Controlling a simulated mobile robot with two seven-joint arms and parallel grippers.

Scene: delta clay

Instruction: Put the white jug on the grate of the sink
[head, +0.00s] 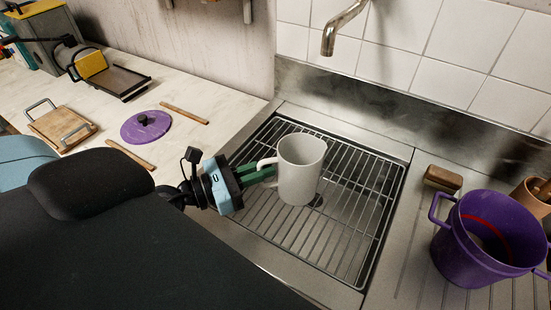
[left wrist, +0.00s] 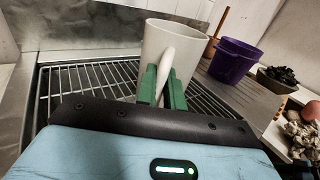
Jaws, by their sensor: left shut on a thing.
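The white jug (head: 300,172) is upright over the metal grate (head: 349,235) of the sink, near its middle. I cannot tell whether its base touches the grate. My left gripper (head: 268,172) reaches in from the left and is shut on the jug's handle. In the left wrist view the green fingers (left wrist: 161,92) sit on both sides of the handle (left wrist: 164,70), with the jug's body (left wrist: 165,42) behind them. The grate (left wrist: 100,80) also shows there around the jug. My right gripper is not in view.
A metal tap (head: 340,28) hangs above the back of the sink. A purple pot (head: 462,250) and a wooden block (head: 443,179) stand right of the grate. A purple lid (head: 146,127), wooden sticks and a board (head: 62,126) lie on the left counter.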

